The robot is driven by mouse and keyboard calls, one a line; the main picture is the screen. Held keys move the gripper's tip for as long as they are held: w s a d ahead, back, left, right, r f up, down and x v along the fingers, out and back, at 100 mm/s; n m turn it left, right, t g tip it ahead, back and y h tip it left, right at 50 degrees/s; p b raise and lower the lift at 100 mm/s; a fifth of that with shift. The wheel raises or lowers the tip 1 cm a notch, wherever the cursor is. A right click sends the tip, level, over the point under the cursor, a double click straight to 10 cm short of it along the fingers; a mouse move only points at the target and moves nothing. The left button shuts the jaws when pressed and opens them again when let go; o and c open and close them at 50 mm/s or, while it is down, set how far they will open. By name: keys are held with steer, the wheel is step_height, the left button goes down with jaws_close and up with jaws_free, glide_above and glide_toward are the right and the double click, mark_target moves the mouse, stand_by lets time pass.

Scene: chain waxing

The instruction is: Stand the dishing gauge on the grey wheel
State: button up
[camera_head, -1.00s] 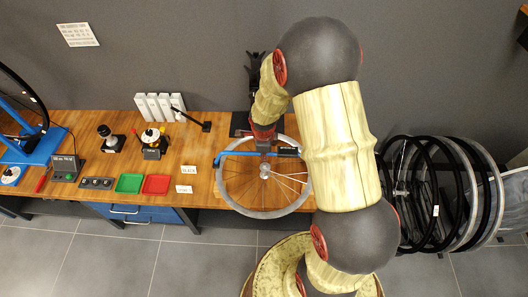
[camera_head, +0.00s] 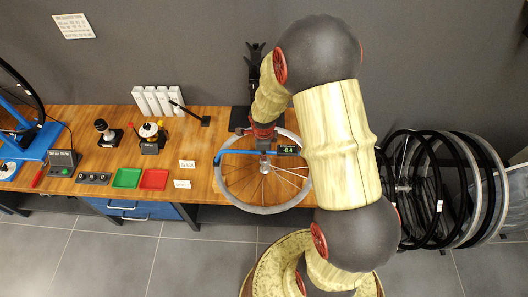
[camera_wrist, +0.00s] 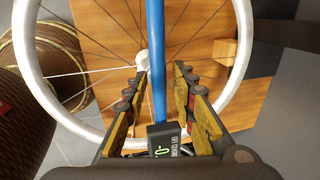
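The grey wheel (camera_head: 262,209) lies flat at the bench's right end, and its rim and spokes show in the wrist view (camera_wrist: 28,62). The blue dishing gauge (camera_head: 236,152) spans the wheel, its left foot end near the rim. Its black box with a green-lit readout (camera_head: 288,150) is right of my gripper. In the wrist view, the blue bar (camera_wrist: 155,45) runs between my gripper's fingers (camera_wrist: 161,76), with a visible gap on each side. My gripper (camera_head: 264,146) is open around the gauge, over the hub area. The gauge's contact with the wheel is not clear.
Green tray (camera_head: 126,178) and red tray (camera_head: 153,179) sit at the bench's front left of the wheel. White boxes (camera_head: 157,100) stand behind. Several wheels (camera_head: 440,190) hang at the right. A wooden block (camera_wrist: 225,50) is near the rim. Bench left of the wheel is partly clear.

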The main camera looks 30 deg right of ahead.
steer(key=shift+o, duration=0.6)
step_height(320, 180, up, 12)
steer(key=s+a, duration=0.1)
steer(key=s, duration=0.1)
steer(key=shift+a+f, duration=0.15)
